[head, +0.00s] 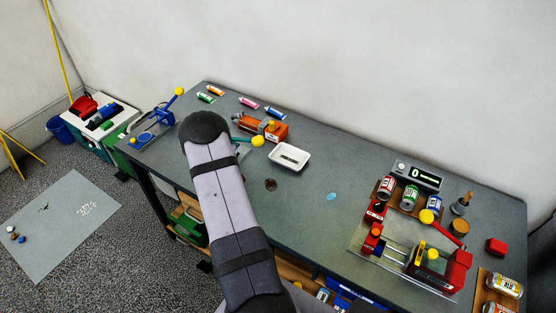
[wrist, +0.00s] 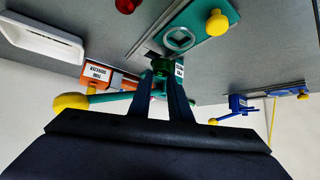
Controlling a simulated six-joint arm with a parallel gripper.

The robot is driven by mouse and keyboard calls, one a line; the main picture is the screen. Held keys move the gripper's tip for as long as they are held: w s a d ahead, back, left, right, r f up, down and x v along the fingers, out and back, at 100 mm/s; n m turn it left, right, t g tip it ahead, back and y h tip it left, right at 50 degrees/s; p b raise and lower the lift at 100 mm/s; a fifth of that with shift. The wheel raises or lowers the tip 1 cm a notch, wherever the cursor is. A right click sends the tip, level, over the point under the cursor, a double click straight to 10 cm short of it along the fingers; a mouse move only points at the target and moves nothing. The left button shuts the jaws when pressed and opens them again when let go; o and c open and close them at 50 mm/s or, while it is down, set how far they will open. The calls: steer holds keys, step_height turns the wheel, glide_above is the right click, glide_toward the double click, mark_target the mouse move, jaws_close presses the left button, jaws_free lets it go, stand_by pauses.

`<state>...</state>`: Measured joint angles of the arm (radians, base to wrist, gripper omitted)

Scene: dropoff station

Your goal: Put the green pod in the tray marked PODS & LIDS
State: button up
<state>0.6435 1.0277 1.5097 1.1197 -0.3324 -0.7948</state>
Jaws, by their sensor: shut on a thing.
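In the wrist view my gripper (wrist: 161,74) is shut on a small dark green piece, the green pod (wrist: 160,66), at its fingertips. The pod is beside a teal device (wrist: 196,32) with a yellow knob; I cannot tell if they touch. In the head view my arm hides the gripper and the pod. A white tray (head: 289,157) lies on the bench, right of my arm; it also shows at the upper left of the wrist view (wrist: 38,40). No PODS & LIDS marking is readable on it.
A blue device (head: 152,134) is at the bench's left end. A red press (head: 452,272) and several cans (head: 410,197) are at right. The bench middle is mostly clear, with a brown disc (head: 271,184).

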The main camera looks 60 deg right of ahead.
steer(key=shift+m+g+h, duration=0.3)
steer(key=shift+m+g, duration=0.2)
steer(key=shift+m, duration=0.2)
steer(key=s+d, duration=0.2)
steer(key=s, duration=0.2)
steer(key=s+d+b, duration=0.1)
steer(key=s+d, duration=0.1)
steer(key=s, duration=0.3)
steer(key=s+d, duration=0.2)
steer(key=s, duration=0.3)
steer(key=shift+s+d, duration=0.15)
steer(key=shift+d, duration=0.05)
steer(key=s+d+r, duration=0.3)
steer(key=d+r, duration=0.1)
steer(key=d, duration=0.6)
steer(key=shift+s+r+b, duration=0.15)
steer(key=shift+r+b, duration=0.1)
steer(key=shift+b, duration=0.2)
steer(key=shift+f, duration=0.1)
steer(key=b, duration=0.6)
glide_toward(290, 152)
steer(key=d, duration=0.1)
steer(key=w+d, duration=0.1)
steer(key=d, duration=0.1)
steer(key=shift+w+r, duration=0.2)
steer(key=shift+r, duration=0.15)
step_height(290, 152, down, 4)
steer(key=b, duration=0.3)
steer(key=shift+r+b, duration=0.15)
steer(key=shift+b, duration=0.2)
